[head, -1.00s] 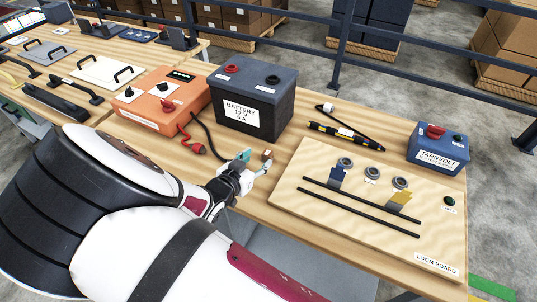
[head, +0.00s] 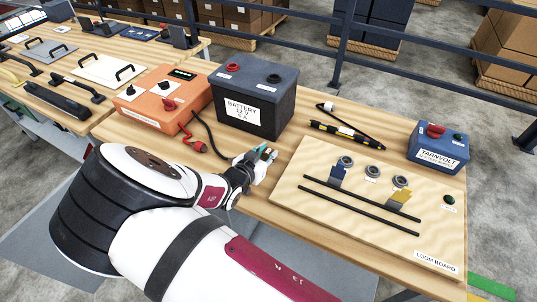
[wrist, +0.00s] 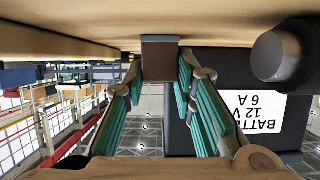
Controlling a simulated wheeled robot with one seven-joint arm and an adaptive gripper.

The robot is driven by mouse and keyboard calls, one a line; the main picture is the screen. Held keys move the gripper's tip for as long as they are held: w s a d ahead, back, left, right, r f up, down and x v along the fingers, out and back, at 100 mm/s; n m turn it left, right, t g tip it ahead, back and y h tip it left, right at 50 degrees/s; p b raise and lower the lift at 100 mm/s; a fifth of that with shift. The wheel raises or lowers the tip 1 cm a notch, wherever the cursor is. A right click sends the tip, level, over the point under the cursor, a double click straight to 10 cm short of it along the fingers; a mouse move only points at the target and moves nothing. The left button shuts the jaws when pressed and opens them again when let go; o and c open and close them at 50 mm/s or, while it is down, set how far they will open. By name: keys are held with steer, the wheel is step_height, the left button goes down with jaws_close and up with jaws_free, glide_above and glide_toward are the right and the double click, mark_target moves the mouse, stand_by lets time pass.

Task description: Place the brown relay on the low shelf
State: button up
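The brown relay (wrist: 160,57) is a small brown block against the wooden bench top, which appears at the top of the wrist view. My gripper (wrist: 160,75) has its teal finger pads on either side of the relay, close to its side faces. The fingers look open around it; contact is not clear. In the head view my gripper (head: 265,157) is low over the bench, right of the orange unit's red lead, and its fingers mostly hide the relay. I cannot make out a low shelf for certain; a grey surface (head: 275,240) shows below the bench's front edge.
The battery (head: 254,95) stands just behind my gripper. The orange unit (head: 165,98) is left of it. The loom board (head: 320,230) lies close on the right, with a probe (head: 345,130) behind it and the blue Tarnvolt box (head: 438,147) at far right.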

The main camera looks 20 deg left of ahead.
jaws_close()
